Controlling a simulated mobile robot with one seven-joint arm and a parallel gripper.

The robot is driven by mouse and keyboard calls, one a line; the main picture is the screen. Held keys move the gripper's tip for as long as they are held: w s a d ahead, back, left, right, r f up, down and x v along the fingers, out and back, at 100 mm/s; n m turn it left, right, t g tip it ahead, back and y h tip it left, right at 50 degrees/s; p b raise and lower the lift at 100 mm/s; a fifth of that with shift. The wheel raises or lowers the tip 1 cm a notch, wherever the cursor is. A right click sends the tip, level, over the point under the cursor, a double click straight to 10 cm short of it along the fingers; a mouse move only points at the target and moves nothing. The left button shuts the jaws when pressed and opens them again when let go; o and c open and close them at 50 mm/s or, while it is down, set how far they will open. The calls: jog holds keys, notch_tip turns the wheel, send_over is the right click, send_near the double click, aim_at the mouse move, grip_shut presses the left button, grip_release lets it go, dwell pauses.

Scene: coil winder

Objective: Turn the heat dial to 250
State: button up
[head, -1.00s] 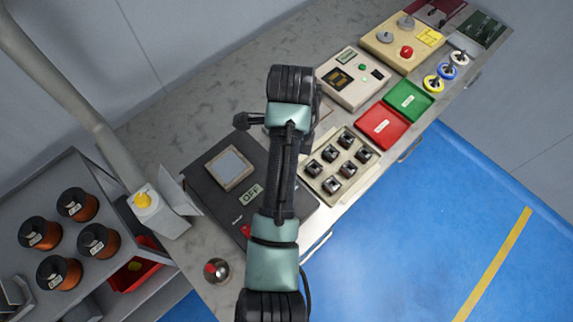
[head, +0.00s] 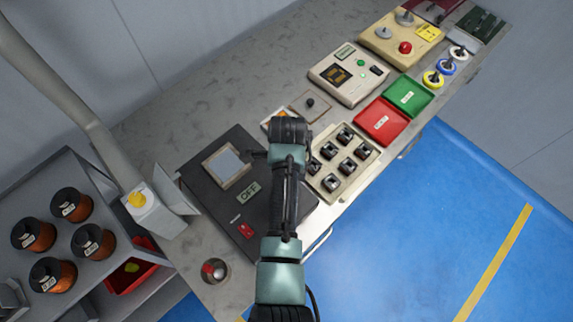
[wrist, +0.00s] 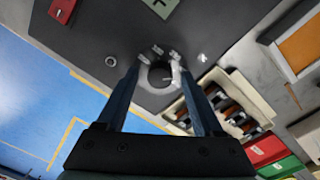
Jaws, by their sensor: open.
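The heat dial (wrist: 158,76) is a round dark knob with a pale mark and small printed labels around it. It sits on a black heater unit (head: 213,205), seen in the wrist view (wrist: 100,40). The heater's display (head: 249,194) reads OFF. My gripper (wrist: 160,70) is open, its two fingers on either side of the dial in the wrist view. I cannot tell whether they touch it or how high above it they are. In the head view my arm hides the dial and the fingers.
A red switch (head: 246,230) and a pale square plate (head: 227,166) are on the heater. A tray of dark parts (head: 345,160) stands close on the right, with red (head: 381,122) and green (head: 408,96) trays beyond.

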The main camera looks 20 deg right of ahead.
grip_shut()
